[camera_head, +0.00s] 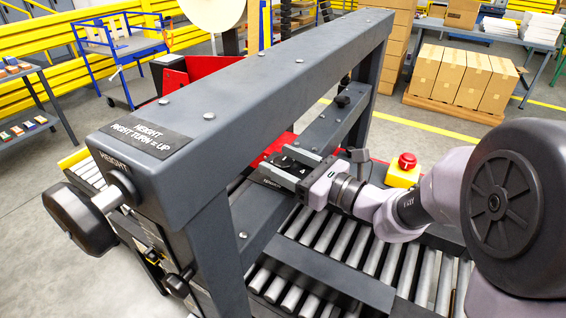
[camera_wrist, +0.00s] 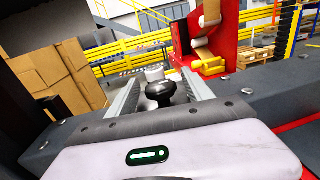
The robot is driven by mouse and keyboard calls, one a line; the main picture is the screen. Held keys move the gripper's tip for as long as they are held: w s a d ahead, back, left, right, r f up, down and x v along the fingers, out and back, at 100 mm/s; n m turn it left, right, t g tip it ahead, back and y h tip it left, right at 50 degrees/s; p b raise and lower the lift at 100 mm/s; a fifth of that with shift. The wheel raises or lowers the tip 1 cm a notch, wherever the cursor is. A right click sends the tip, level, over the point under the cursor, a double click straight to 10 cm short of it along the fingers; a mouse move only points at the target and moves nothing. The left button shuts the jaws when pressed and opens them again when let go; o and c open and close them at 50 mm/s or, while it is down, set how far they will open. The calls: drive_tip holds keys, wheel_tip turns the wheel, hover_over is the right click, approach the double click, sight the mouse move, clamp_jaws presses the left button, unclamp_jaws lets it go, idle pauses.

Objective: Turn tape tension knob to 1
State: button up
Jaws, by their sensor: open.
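My gripper (camera_head: 274,167) is open beside the crossbeam under the big grey frame in the head view. In the wrist view its two fingers (camera_wrist: 160,80) stand apart, pointing away from the camera. A round black knob (camera_wrist: 160,91) shows between the fingers, with a pale cylinder behind it; I cannot tell whether the fingers touch it. No number or pointer on it is readable. In the head view the spot at the fingertips is partly hidden by the gripper and frame, and I cannot make out this knob there.
A grey gantry frame (camera_head: 270,72) crosses over the roller conveyor (camera_head: 325,235). A large black height knob (camera_head: 78,217) sits at its left end. A smaller black knob (camera_head: 342,101) is on the crossbeam. A red emergency button (camera_head: 407,161) on a yellow box stands near my arm.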

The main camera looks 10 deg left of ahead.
clamp_jaws()
drive_tip(key=shift+g, duration=0.3)
drive_tip(key=n+g+y, duration=0.1)
drive_tip(key=n+g, duration=0.1)
drive_tip(key=g, duration=0.1)
drive_tip(key=n+g+y+p, duration=0.1)
drive_tip(key=n+g, duration=0.1)
drive_tip(key=g, duration=0.1)
drive_tip(key=shift+n, duration=0.3)
drive_tip(key=n+g+p, duration=0.1)
drive_tip(key=n+g, duration=0.1)
drive_tip(key=g, duration=0.1)
drive_tip(key=n+g+p, duration=0.1)
drive_tip(key=n+g, duration=0.1)
drive_tip(key=g, duration=0.1)
drive_tip(key=shift+g+h+p, duration=0.3)
drive_tip(key=shift+n+g, duration=0.3)
drive_tip(key=shift+g, duration=0.1)
unclamp_jaws()
